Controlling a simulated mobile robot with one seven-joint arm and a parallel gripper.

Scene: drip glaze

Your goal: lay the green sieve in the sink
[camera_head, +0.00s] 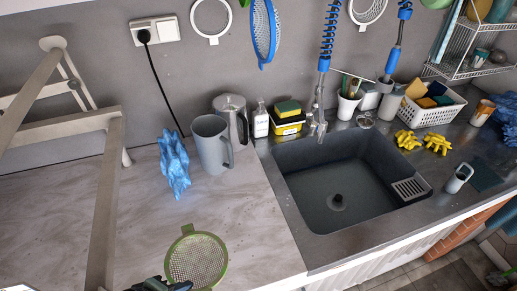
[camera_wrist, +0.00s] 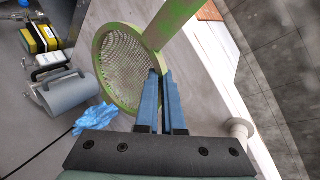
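The green sieve (camera_head: 197,262), a round mesh with a green rim, is at the bottom of the head view, over the counter's front part and left of the sink. In the wrist view the sieve (camera_wrist: 125,68) fills the upper middle, with a broad green bar running up to the right. My gripper (camera_wrist: 160,74) has its blue fingers close together on the sieve's rim near this bar. In the head view only a dark part of my gripper shows at the lower edge, left of the sieve. The grey sink (camera_head: 335,185) is right of the sieve, and its basin looks empty.
Sponges (camera_head: 288,115) and a tap (camera_head: 319,122) are behind the sink. Yellow gloves (camera_head: 437,143) and a mug (camera_head: 459,179) lie to its right.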

